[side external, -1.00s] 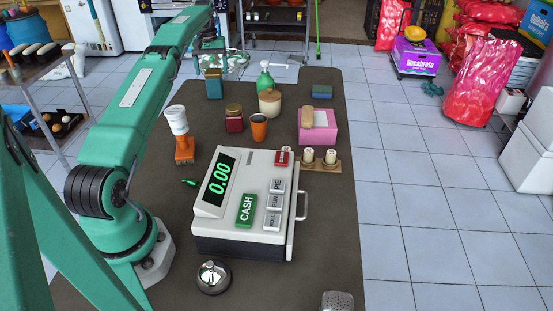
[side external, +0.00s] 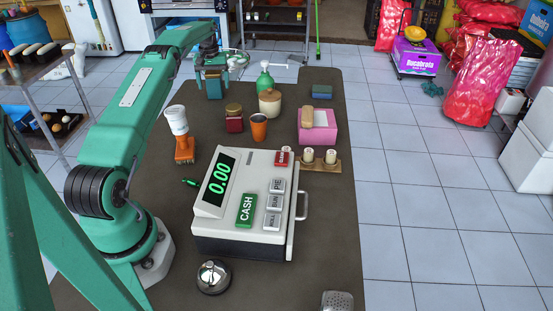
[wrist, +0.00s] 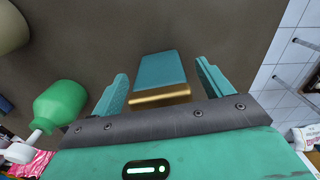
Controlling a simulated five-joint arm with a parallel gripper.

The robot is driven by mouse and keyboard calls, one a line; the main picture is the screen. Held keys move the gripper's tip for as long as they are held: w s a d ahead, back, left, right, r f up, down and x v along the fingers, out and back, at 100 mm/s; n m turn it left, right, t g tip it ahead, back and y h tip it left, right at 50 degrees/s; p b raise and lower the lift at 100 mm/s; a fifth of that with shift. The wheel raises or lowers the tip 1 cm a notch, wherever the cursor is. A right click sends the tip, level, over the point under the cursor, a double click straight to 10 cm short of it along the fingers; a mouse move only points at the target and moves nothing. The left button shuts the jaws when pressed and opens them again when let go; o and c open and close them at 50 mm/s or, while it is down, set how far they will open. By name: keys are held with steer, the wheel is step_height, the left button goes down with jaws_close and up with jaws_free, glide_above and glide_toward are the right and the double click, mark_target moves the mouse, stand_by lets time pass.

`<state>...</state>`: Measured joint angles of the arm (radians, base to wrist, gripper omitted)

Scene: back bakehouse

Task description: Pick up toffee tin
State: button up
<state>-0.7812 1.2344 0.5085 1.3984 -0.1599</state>
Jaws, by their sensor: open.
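A teal tin with a gold band, which I take for the toffee tin (side external: 214,87), stands at the far left of the dark counter in the side view. It also shows in the wrist view (wrist: 162,70), between the two teal fingers. My gripper (wrist: 161,76) is open, with one finger on each side of the tin and a visible gap on both sides. In the side view my gripper (side external: 212,74) is at the tin's upper part and hides some of it.
A green pump bottle (side external: 265,80) and a lidded beige jar (side external: 269,103) stand right of the tin. A dark red jar (side external: 234,119) and an orange cup (side external: 259,128) are nearer. A cash register (side external: 245,205) fills the middle of the counter.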

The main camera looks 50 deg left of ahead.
mark_target(213, 73)
steer(key=shift+f, duration=0.55)
steer(key=shift+c, duration=0.2)
steer(key=c, duration=1.1)
steer(key=shift+r, duration=0.25)
steer(key=shift+c, duration=0.2)
steer(key=shift+r, duration=1.9)
steer(key=w+d+r, duration=0.2)
steer(key=d+r, duration=0.4)
steer(key=d, duration=0.5)
steer(key=shift+w+d+r, duration=0.15)
steer(key=shift+w+r, duration=0.25)
